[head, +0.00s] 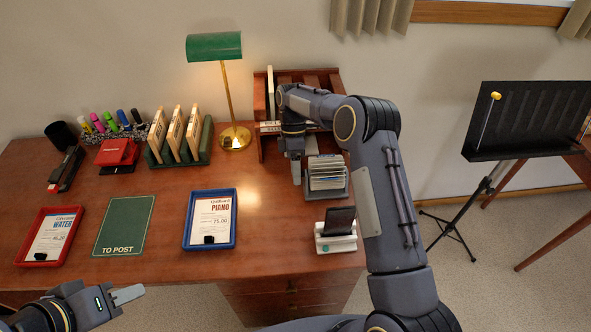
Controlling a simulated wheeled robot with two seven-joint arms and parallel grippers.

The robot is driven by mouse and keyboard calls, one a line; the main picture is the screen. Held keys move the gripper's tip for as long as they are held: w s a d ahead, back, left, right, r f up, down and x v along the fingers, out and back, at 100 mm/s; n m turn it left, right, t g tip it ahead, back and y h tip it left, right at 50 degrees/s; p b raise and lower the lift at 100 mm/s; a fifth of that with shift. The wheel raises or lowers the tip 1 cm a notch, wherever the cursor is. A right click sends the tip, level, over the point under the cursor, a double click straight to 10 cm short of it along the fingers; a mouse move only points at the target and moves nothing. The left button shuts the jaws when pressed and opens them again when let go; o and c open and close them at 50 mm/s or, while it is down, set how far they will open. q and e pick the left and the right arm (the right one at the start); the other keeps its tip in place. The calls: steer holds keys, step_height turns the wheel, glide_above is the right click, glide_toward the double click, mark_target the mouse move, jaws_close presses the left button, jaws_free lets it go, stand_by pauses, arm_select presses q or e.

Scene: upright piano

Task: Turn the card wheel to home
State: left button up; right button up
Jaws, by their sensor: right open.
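The card wheel appears to be the grey holder with a fan of white cards (326,174) on the right part of the desk; I cannot read which card is at the front. My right gripper (297,172) points down just left of the cards. It is open, its fingers partly hidden, and I cannot tell whether it touches the holder. My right arm reaches over from the right and covers part of the area behind the cards. My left gripper (128,294) is low at the left, off the desk's front edge and far from the cards; its jaw gap does not show clearly.
A black device on a white stand (336,232) sits in front of the cards. A wooden rack (262,100) stands behind. A green lamp (214,46), blue tray (187,240), red tray (22,258) and green mat (124,222) are leftward. A music stand (490,150) is right.

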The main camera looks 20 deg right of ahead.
steer(key=shift+r, duration=0.1)
steer(key=shift+r, duration=0.35)
steer(key=r, duration=0.1)
steer(key=r+b, duration=0.1)
steer(key=r, duration=0.1)
steer(key=shift+s+a, duration=0.1)
steer(key=shift+s, duration=0.2)
steer(key=s+a+r+b, duration=0.2)
steer(key=s+a+r, duration=0.2)
steer(key=s+r, duration=0.5)
steer(key=s, duration=0.3)
steer(key=shift+s, duration=0.4)
